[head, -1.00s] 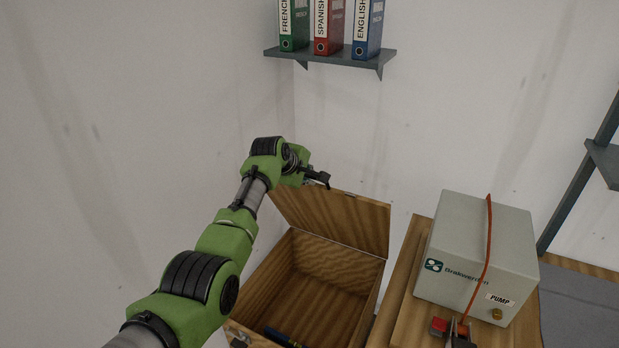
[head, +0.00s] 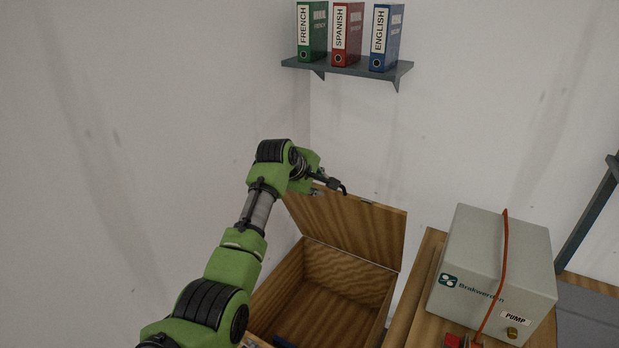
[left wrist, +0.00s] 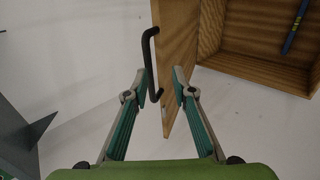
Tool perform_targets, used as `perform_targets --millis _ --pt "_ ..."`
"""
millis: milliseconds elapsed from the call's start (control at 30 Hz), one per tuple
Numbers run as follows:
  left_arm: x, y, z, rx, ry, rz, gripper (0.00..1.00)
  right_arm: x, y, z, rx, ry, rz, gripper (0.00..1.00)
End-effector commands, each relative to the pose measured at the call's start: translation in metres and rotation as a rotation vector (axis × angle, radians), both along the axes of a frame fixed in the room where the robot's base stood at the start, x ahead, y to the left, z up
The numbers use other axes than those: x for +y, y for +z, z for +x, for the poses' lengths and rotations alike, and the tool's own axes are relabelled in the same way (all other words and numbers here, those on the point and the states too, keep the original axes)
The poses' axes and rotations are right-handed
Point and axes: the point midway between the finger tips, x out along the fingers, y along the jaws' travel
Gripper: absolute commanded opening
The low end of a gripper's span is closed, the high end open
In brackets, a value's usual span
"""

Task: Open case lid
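The wooden case (head: 385,312) stands open, with its lid (head: 350,228) raised steeply at the back. My left gripper (head: 335,186) is at the lid's upper left edge. In the left wrist view, the lid (left wrist: 178,40) shows edge-on with a dark bar handle (left wrist: 151,60) on its outer face. The two fingers of my left gripper (left wrist: 164,82) are apart, one on each side of the lid edge and handle. I cannot tell whether they touch. My right gripper is not in view.
A grey pump box (head: 490,270) with an orange cable stands on a wooden surface right of the case. A wall shelf (head: 345,70) with three binders is above and behind. A blue pen-like object (left wrist: 296,28) lies in the case. White walls stand behind and left.

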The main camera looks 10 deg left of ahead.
Motion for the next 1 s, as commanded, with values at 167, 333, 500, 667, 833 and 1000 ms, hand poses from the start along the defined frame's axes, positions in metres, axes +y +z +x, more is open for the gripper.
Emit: perform_targets --millis 167,333,500,667,833,1000 --pt "0.006 0.017 -0.017 -0.002 0.001 0.001 0.24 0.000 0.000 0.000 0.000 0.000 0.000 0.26" --pt "0.013 0.033 -0.034 -0.002 0.001 0.001 0.24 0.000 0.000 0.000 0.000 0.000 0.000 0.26" --pt "0.017 0.047 -0.047 -0.002 0.001 0.001 0.24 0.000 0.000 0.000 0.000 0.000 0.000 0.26" --pt "0.020 0.052 -0.053 0.000 0.001 0.001 0.24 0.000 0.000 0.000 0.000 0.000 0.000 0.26" --pt "0.020 0.053 -0.054 0.000 0.001 0.001 0.24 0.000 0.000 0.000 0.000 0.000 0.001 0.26" --pt "0.020 0.053 -0.054 0.000 0.000 0.001 0.14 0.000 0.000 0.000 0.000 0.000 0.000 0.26"
